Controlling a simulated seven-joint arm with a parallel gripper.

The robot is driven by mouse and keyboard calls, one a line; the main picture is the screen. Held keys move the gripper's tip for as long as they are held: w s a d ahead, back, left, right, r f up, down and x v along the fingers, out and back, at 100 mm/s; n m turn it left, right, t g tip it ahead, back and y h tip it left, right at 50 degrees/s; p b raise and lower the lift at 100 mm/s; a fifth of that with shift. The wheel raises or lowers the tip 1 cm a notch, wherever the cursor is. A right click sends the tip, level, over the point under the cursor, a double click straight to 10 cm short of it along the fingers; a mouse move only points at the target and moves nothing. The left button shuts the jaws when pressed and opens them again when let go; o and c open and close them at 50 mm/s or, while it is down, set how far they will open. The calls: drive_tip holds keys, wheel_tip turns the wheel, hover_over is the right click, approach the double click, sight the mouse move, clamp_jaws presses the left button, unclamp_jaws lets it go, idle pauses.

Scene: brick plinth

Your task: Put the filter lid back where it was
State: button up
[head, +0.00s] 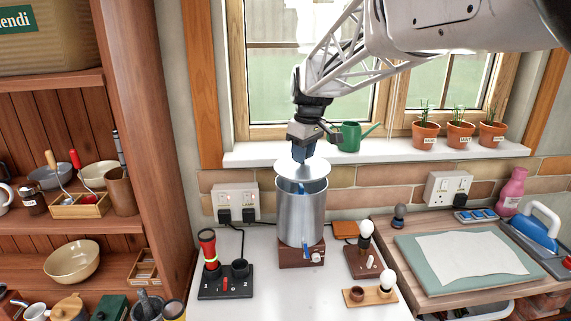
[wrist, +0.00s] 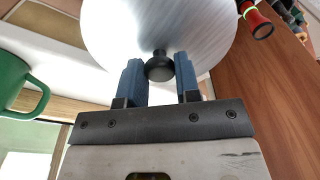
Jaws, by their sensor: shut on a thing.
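The filter lid (head: 317,171) is a round, pale metal disc with a black knob (wrist: 160,67). My gripper (head: 301,157) is shut on the knob, which sits between its blue fingers in the wrist view (wrist: 159,75). The lid hangs over the top of the filter (head: 301,217), a tall silver cylinder with a blue tap low on its front. The filter stands on a brown block. Part of its open mouth shows below the lid's near edge, and the lid hides the rest. The lid looks slightly above the rim; the exact gap is hard to tell.
A red-and-black torch (head: 209,249) stands on a black base left of the filter. Bulbs on wooden bases (head: 362,258) stand to the right. Behind are wall sockets (head: 236,202) and a sill with a green watering can (head: 350,136) and plant pots (head: 460,134).

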sight(307, 165)
drive_tip(key=shift+w, duration=0.25)
drive_tip(key=shift+f, duration=1.8)
drive_tip(key=shift+f, duration=0.4)
drive_tip(key=o, duration=1)
drive_tip(key=shift+c, duration=0.2)
drive_tip(key=r, duration=0.8)
drive_tip(key=s+d+r, duration=0.1)
drive_tip(key=r, duration=0.3)
drive_tip(key=shift+r, duration=0.4)
drive_tip(key=shift+s, duration=0.2)
